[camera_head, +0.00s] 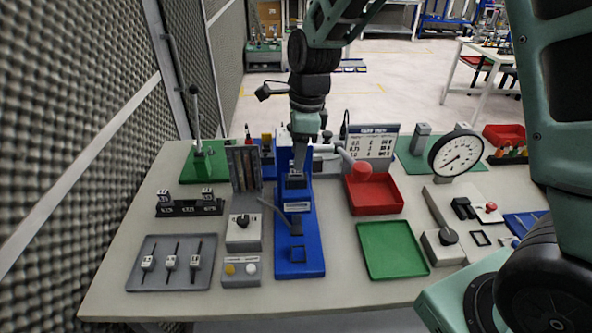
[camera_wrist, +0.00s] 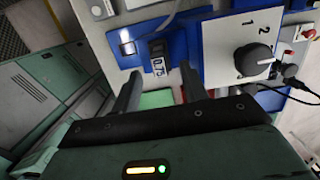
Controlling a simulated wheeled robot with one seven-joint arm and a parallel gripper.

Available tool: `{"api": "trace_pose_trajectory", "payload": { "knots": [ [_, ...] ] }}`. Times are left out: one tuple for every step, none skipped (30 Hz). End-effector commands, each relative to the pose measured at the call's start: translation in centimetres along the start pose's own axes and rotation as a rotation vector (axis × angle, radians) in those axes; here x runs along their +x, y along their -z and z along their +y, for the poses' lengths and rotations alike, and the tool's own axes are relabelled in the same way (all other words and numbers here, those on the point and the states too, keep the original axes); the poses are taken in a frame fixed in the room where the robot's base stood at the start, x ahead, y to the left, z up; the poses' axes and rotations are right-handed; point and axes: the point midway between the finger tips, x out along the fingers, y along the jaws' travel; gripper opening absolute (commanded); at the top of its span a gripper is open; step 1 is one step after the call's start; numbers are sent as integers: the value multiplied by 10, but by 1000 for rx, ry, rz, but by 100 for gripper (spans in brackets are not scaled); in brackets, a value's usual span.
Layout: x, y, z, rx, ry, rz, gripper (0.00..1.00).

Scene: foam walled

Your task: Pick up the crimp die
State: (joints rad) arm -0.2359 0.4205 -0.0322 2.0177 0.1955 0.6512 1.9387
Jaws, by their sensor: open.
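A small dark crimp die with a white label reading about 0.75 (camera_wrist: 158,66) sits in the blue press (camera_wrist: 185,42). In the head view the blue press (camera_head: 297,235) stands mid-table, and the die (camera_head: 295,178) shows at its upper part, partly hidden by my gripper. My gripper (camera_head: 299,168) points down just above the die. In the wrist view my gripper's two dark fingers (camera_wrist: 160,82) are apart, with the die ahead between their tips. Nothing is held. Two more small labelled blocks (camera_head: 163,196) (camera_head: 207,194) stand on a black rack (camera_head: 188,210) at left.
A grey control box with a knob (camera_head: 243,230) stands close left of the press. A red bin (camera_head: 375,195) and green tray (camera_head: 393,250) lie right. A grey tray with several tools (camera_head: 171,275) is front left. A dial gauge (camera_head: 456,152) stands at right.

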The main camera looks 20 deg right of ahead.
Motion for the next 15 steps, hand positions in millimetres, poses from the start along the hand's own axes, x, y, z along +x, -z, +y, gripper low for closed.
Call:
{"api": "trace_pose_trajectory", "payload": {
  "knots": [
    [5, 0, 1, 1, -7, 3, 44],
    [10, 0, 2, 2, -6, 3, 44],
    [15, -1, 2, 2, -6, 3, 44],
    [21, -1, 2, 2, -6, 3, 44],
    [24, -1, 1, 2, -5, 2, 44],
    [29, -1, 1, 2, -4, 2, 44],
    [32, -1, 1, 2, -4, 2, 44],
    [33, -1, 1, 2, -3, 1, 44],
    [35, -1, 1, 1, -2, 0, 44],
    [36, -1, 1, 1, -1, 0, 44],
    [37, -1, 1, 1, -1, 0, 44],
    [37, -1, 1, 1, -1, 0, 44],
    [37, -1, 1, 1, -1, -1, 44],
    [37, -1, 1, 1, -1, -1, 44],
    [37, -1, 1, 1, -1, 0, 44]
  ]
}}
